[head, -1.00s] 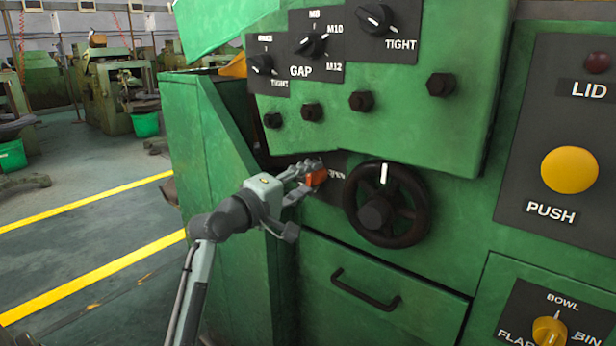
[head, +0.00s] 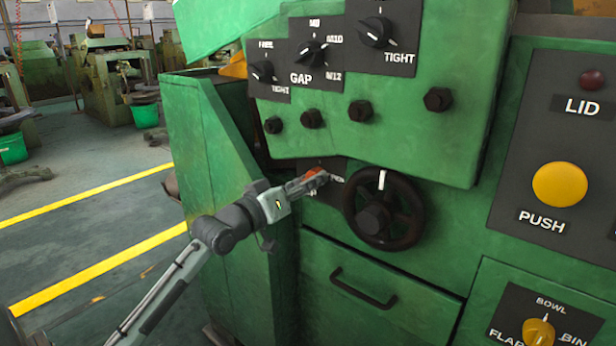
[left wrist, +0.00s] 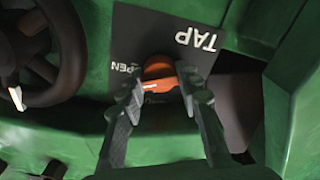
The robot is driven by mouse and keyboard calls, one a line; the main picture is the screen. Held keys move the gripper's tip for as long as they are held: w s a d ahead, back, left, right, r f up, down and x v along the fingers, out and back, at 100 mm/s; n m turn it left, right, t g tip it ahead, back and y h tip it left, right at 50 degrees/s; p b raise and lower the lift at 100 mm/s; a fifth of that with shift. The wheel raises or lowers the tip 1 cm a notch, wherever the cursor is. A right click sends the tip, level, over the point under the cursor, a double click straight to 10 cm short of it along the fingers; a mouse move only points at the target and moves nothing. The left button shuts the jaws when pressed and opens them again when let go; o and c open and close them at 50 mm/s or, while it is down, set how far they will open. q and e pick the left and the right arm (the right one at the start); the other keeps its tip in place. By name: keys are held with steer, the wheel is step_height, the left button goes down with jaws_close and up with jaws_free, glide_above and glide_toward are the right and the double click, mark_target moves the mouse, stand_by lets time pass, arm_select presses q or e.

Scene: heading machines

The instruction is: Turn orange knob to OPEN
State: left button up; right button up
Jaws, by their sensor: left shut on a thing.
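The orange knob (head: 313,173) sits on a dark label plate on the green machine, just left of the black handwheel in the head view. My left gripper (head: 308,182) reaches in from the left and is shut on the knob. In the left wrist view the orange knob (left wrist: 160,88) lies between the two dark fingers of the gripper (left wrist: 165,100). The plate (left wrist: 190,40) there reads TAP, with OPEN partly legible beside the knob. The fingers hide part of the knob and the plate. My right gripper is not in view.
A black handwheel (head: 383,208) stands close to the right of the knob. A panel with black knobs (head: 376,32) and bolts overhangs above. A drawer with a black handle (head: 362,288) is below. A yellow push button (head: 559,185) is at right.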

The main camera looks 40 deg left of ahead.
arm_select(q)
steer(key=shift+m+p, duration=1.25)
steer(key=shift+m, duration=1.15)
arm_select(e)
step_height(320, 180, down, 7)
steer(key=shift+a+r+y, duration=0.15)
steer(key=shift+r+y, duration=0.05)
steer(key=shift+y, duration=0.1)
arm_select(q)
steer(key=o, duration=1.2)
steer(key=shift+c, duration=0.2)
steer(key=s, duration=1.2)
steer(key=shift+a, duration=0.45)
